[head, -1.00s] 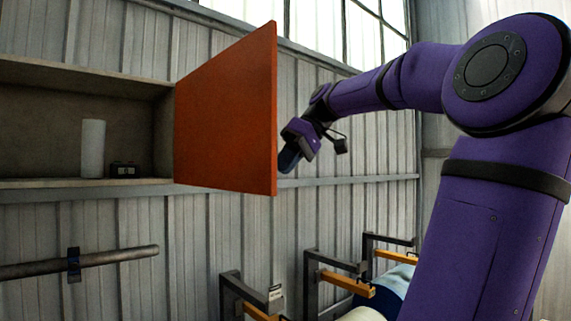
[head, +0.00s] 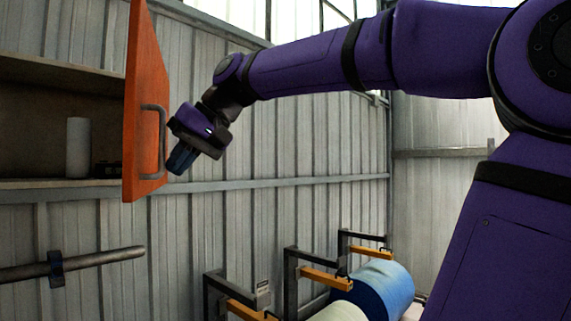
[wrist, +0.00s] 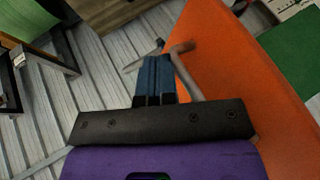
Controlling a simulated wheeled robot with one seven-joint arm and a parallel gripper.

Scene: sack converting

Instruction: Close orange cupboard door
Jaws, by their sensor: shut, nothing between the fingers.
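The orange cupboard door (head: 143,95) stands partly open, seen nearly edge-on in the head view, with its grey bar handle (head: 161,140) on the face toward my arm. In the wrist view the door (wrist: 235,65) fills the right side and its handle (wrist: 186,72) shows beside my fingers. My gripper (head: 178,163) is shut and empty, just right of the door near the lower end of the handle. The fingers (wrist: 154,62) are together in the wrist view. I cannot tell whether they touch the door or handle. The open cupboard (head: 50,183) is at the left.
A white cylinder (head: 78,147) and a small dark item (head: 107,169) sit in the cupboard. A horizontal pipe (head: 100,257) runs along the wall below. Metal brackets (head: 290,265) and rolls (head: 372,292) stand low at centre right. The wall right of my gripper is clear.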

